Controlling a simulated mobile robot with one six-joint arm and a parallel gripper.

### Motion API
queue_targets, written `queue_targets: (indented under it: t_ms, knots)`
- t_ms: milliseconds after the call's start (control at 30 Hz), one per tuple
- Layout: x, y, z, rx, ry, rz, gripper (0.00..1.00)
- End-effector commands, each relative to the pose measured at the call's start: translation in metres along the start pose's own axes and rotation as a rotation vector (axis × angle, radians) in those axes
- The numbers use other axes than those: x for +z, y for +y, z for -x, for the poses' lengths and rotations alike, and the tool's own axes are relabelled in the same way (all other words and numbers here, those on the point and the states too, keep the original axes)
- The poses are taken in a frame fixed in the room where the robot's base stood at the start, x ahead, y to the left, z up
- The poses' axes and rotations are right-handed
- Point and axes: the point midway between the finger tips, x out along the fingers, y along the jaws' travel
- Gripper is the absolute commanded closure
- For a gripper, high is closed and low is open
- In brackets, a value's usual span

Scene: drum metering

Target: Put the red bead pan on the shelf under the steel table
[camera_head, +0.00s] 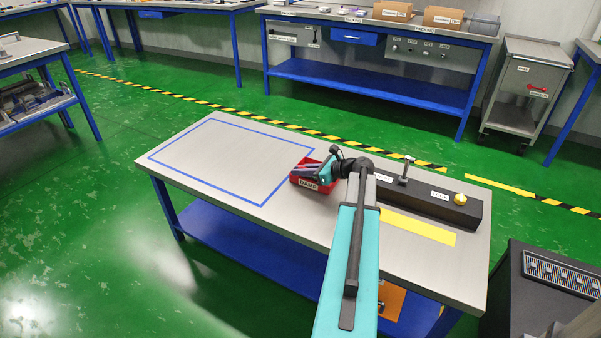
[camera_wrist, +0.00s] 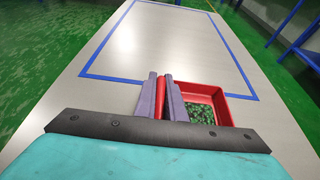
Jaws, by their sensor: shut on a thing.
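The red bead pan (camera_head: 325,184) is at the middle of the steel table (camera_head: 255,222), by the right end of the blue outline. It also shows in the wrist view (camera_wrist: 226,95), with dark green beads in it. My gripper (camera_head: 310,171) is shut on the pan's left wall, with red between the two purple-grey fingers in the wrist view (camera_wrist: 163,90). I cannot tell whether the pan touches the tabletop. The blue shelf (camera_head: 240,244) is under the table; its left part looks bare, and my arm hides some of its right part.
A long black box with a yellow button (camera_head: 460,199) and a yellow strip (camera_head: 418,226) are on the table's right part. An orange-brown thing (camera_head: 390,301) is low under the table's right end. A dark cabinet (camera_head: 535,285) stands at right. Green floor is open at left.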

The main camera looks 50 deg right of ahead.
Motion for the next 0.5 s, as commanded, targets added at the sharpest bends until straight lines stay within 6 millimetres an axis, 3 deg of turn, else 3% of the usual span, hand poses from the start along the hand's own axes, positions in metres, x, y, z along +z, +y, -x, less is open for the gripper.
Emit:
queue_targets:
  t_ms: [400,433,500]
  knots:
    - [-0.0013,0.0000,-0.0015,0.001,-0.001,0.001,1.00]
    - [-0.0021,0.0002,-0.0017,0.001,0.000,0.000,0.86]
    - [-0.0020,0.0002,-0.0017,0.001,0.000,0.001,0.74]
